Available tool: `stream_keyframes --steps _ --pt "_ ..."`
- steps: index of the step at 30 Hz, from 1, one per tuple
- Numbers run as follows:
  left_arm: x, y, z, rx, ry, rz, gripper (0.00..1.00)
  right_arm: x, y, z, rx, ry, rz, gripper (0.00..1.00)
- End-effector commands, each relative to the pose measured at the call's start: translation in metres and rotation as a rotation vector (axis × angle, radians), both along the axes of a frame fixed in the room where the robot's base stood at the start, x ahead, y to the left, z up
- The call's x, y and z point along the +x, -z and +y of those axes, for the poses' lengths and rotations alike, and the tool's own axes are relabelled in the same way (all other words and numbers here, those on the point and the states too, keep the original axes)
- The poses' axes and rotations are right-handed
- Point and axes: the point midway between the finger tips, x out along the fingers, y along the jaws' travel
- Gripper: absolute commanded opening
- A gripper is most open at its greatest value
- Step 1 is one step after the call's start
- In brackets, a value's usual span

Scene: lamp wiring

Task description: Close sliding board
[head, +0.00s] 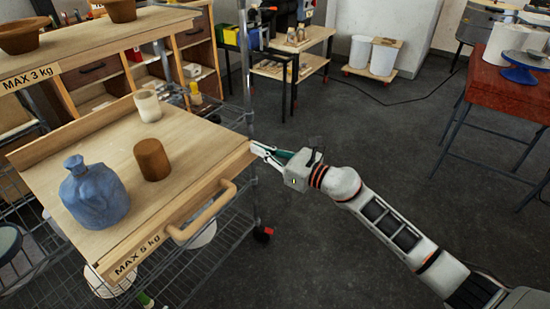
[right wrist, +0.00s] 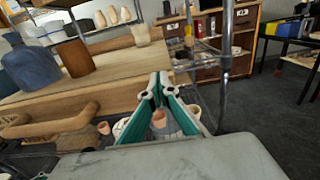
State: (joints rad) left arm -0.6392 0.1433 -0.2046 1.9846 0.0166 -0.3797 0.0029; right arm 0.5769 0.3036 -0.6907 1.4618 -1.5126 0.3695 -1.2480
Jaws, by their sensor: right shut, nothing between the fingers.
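The sliding board (head: 108,137) is a light wooden shelf labelled MAX 5 kg, standing out from beneath the MAX 3 kg shelf (head: 110,42). Its wooden bar handle (head: 205,212) runs along the front edge and also shows in the right wrist view (right wrist: 50,123). A blue jug (head: 92,193), a brown cylinder (head: 152,160) and a cream cup (head: 148,106) stand on the board. My right gripper (head: 256,148) is shut and empty at the board's right front corner, beyond the handle's end. I cannot tell whether it touches. My left gripper is not in view.
A wire rack with metal posts (head: 246,75) surrounds the board. Pots (right wrist: 158,119) sit lower down, below the gripper in the wrist view. A red table (head: 510,88) stands at the right. The grey floor (head: 400,150) between is clear.

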Motion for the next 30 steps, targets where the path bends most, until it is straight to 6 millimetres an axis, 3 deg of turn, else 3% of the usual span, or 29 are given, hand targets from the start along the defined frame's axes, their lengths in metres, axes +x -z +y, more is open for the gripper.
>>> stream_keyframes --steps 6,15,21,30 --pt "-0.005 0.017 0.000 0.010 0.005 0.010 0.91 0.035 0.006 0.046 0.000 -0.001 0.004 0.00" --pt "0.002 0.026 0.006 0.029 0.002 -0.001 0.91 0.068 0.006 0.087 -0.001 0.000 0.005 0.00" --pt "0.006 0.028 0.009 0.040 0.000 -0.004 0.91 0.078 0.004 0.100 0.000 0.000 0.004 0.00" --pt "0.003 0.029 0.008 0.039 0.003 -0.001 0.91 0.081 0.000 0.104 0.000 0.001 -0.001 0.00"
